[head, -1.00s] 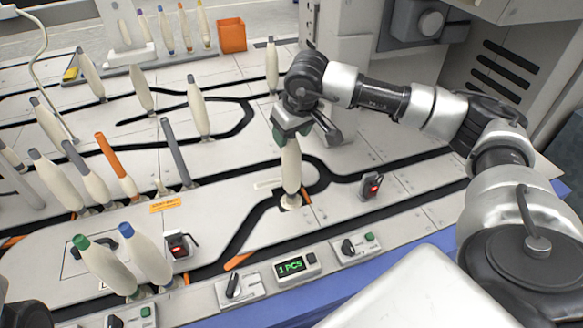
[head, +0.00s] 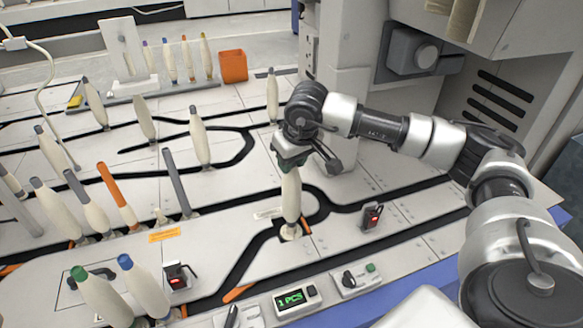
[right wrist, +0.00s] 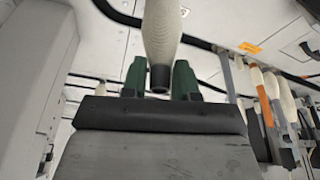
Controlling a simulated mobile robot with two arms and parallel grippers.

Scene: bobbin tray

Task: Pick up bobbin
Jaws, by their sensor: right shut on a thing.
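A cream bobbin (head: 291,202) stands nearly upright on the track at the middle of the head view, its lower end at a small pale holder (head: 290,233). My right gripper (head: 289,163) is above it, shut on its top end. In the right wrist view the bobbin (right wrist: 161,35) shows its dark tip between the green fingers of the gripper (right wrist: 160,80). Whether the bobbin's foot is clear of the holder cannot be told. My left gripper is not in view.
Several other bobbins stand to the left, including a green-tipped one (head: 100,300) and a blue-tipped one (head: 144,288). An orange bin (head: 233,67) stands at the back. A red-lit switch box (head: 371,217) is right of the held bobbin. A grey machine housing (head: 350,60) rises behind the arm.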

